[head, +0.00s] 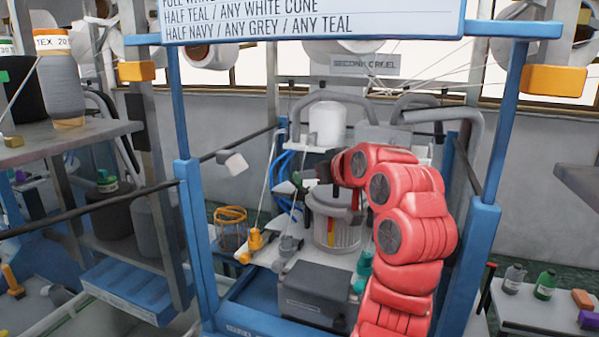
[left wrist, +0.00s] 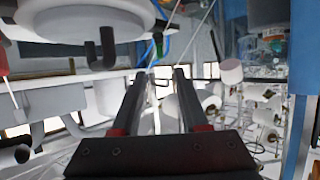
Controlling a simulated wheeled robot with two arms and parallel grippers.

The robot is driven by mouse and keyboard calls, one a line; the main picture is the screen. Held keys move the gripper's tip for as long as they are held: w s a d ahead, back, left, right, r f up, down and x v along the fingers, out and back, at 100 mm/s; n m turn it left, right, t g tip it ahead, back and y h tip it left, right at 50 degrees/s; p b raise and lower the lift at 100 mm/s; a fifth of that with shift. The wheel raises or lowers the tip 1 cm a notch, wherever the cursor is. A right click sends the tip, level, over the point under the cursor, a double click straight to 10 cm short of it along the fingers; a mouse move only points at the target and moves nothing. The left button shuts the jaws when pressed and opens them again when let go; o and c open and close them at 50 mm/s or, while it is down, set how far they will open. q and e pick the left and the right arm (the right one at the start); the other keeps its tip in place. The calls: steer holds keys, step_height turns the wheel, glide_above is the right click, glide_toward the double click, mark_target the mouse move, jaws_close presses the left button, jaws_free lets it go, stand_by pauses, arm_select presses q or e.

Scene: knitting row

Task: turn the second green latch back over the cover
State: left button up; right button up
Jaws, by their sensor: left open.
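My left arm reaches in from the lower right of the head view, and its dark gripper (head: 311,174) points left above the machine. In the left wrist view the gripper (left wrist: 159,76) has its two black fingers apart, with nothing held between them. A small dark green piece (head: 297,180), possibly a latch, shows just by the fingertips; a green piece also shows beyond them in the left wrist view (left wrist: 158,40). I cannot tell which latch it is. A round grey-white drum (head: 323,232) stands below the gripper. The cover cannot be made out clearly. My right gripper is out of view.
Blue posts (head: 193,235) and a dark rail with a white block (head: 236,163) frame the machine. A yellow fitting (head: 250,246), a grey fitting (head: 288,248) and a teal one (head: 363,266) stand in front. A dark grey box (head: 315,292) sits below.

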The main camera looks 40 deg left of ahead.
mark_target(298, 184)
arm_select(q)
steer(key=p+x, duration=0.1)
steer(key=x, duration=0.8)
steer(key=shift+a+p, duration=0.1)
steer(key=shift+p, duration=0.25)
jaws_close()
